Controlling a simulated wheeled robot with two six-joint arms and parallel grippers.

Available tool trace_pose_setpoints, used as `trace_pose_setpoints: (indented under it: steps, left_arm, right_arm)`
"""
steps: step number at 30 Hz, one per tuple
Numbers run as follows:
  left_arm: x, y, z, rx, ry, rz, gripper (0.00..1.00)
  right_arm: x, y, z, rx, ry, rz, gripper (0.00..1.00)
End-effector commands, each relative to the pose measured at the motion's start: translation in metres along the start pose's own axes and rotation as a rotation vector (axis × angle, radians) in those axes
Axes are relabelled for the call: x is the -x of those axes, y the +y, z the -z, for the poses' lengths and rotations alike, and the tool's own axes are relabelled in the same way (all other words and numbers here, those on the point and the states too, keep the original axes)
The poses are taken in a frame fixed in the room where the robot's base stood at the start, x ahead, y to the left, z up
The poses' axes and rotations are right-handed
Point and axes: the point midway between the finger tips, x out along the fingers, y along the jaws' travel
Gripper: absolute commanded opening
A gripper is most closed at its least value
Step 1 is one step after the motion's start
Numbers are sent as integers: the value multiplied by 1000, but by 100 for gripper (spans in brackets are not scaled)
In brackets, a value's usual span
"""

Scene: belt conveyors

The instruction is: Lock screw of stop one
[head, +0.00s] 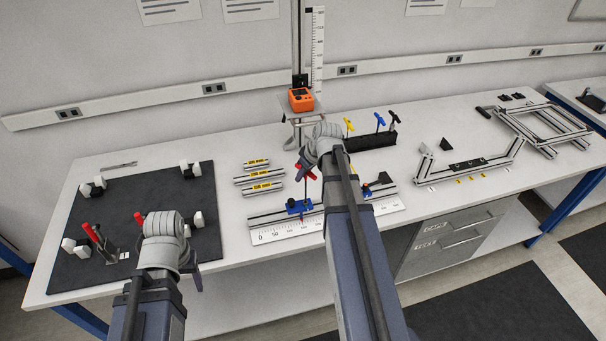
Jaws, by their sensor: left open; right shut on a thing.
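A blue stop (293,207) sits on an aluminium profile (266,218) along a white ruler (272,235). A second stop (383,178), dark with a blue part, is further right on the same profile, partly hidden by my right arm. My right gripper (307,172) is shut on a red-handled T-key (299,167) above the blue stop. The key's thin shaft points down to the stop; I cannot tell whether its tip sits in the screw. My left gripper (196,274) is open, low at the front edge by the dark mat, and mostly hidden behind its wrist.
A black holder (373,140) keeps yellow, blue and black T-keys behind my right arm. A dark mat (140,197) carries clamps with red handles (88,231). An orange device (301,99) stands at the back. A profile frame (550,130) lies right.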

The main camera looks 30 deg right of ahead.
Motion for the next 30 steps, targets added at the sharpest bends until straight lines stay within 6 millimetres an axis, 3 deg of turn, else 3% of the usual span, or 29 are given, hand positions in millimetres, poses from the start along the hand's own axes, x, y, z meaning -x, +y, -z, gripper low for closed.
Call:
trace_pose_setpoints:
  steps: [30]
  left_arm:
    - [-9,1,0,0,0,0,61]
  right_arm:
    - [-8,0,-3,-1,0,0,0]
